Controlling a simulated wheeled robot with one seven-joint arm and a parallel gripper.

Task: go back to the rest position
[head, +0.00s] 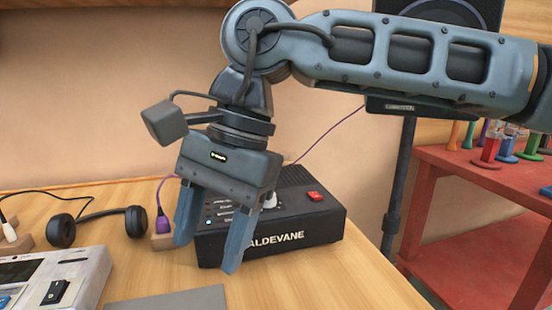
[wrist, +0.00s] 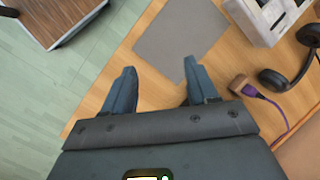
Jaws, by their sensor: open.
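My gripper (head: 207,232) hangs from the arm in the middle of the head view, fingers pointing down, in front of a black box labelled ALDEVANE (head: 310,222). The box has a red switch (head: 315,196) and a white knob on top; my fingers hide part of its left side. The gripper is open, with nothing between its fingers. In the wrist view the two fingers (wrist: 160,90) stand apart over the wooden table (wrist: 140,55). I cannot tell how near the fingertips are to the box or tabletop.
A grey mat (head: 175,301) lies at the table's front. A pale device (head: 75,275) and black headphones (head: 100,222) are on the left. A purple cable plug (head: 163,222) sits by the box. A speaker stand (head: 398,190) and a red table (head: 470,180) are on the right.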

